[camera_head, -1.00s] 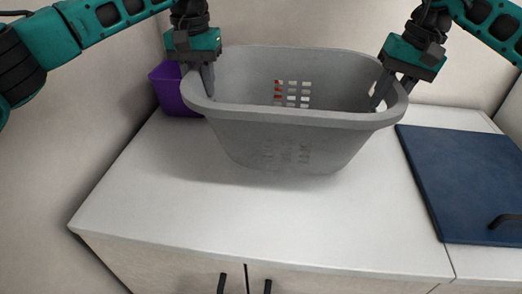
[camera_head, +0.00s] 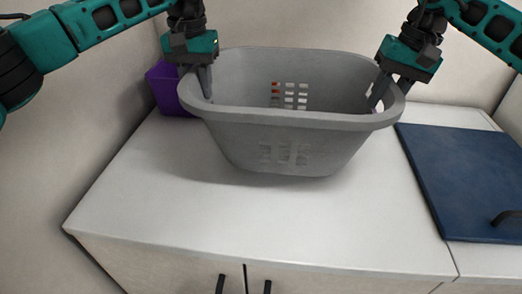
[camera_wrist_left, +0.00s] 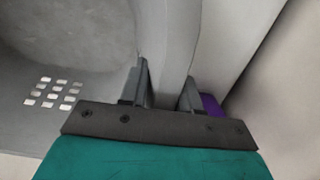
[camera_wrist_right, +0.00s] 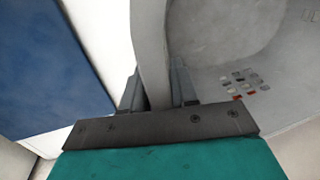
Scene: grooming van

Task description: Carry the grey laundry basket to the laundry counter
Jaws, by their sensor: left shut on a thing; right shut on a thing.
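The grey laundry basket (camera_head: 290,146) is upright over the white counter (camera_head: 250,222), held at both ends. I cannot tell whether its base touches the top. My left gripper (camera_head: 206,80) is shut on the left rim, which runs between its fingers in the left wrist view (camera_wrist_left: 168,85). My right gripper (camera_head: 385,90) is shut on the right rim, also between the fingers in the right wrist view (camera_wrist_right: 157,88). The inside of the basket looks empty where it shows; its floor is partly hidden in the head view.
A purple bin (camera_head: 168,92) stands behind the basket's left end, partly hidden. A dark blue panel with a black handle (camera_head: 465,180) lies on the right. The counter in front of the basket is clear. Walls close in at left and back.

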